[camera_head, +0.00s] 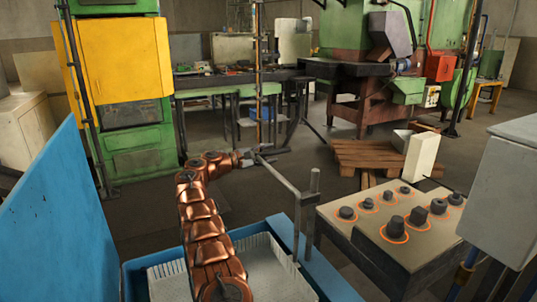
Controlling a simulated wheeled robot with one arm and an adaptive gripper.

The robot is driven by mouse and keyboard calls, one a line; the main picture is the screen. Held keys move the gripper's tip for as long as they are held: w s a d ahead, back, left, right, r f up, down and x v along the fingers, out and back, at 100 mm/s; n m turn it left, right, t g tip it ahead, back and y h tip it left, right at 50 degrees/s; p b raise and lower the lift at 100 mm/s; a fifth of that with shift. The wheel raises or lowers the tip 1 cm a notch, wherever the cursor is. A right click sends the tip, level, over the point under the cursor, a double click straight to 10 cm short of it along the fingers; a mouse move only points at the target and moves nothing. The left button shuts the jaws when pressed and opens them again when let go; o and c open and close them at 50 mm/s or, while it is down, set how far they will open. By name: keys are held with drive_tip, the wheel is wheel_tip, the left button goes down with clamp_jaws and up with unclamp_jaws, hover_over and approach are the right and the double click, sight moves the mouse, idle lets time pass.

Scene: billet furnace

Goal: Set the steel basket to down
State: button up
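The steel basket (268,272) is pale, perforated and open-topped. It sits inside a blue tank (278,226) at the bottom of the view, and its rim lies near the tank's rim. A grey bar (281,176) slants from an upright grey post (311,190) at the tank's right side toward my gripper. My copper arm crosses in front of the basket and hides its middle. My gripper (257,158) is at the far end of the bar, very near or touching it. The fingers are too small to tell whether they hold the bar.
A blue panel (62,225) rises at left. A wooden pallet (375,158) and green machines stand behind. Floor behind the tank is partly clear.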

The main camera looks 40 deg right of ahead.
clamp_jaws()
idle(0.5)
wheel_tip(320, 180, down, 19)
drive_tip(key=b, duration=0.7)
unclamp_jaws()
drive_tip(key=shift+r, duration=0.15)
drive_tip(key=v, duration=1.2)
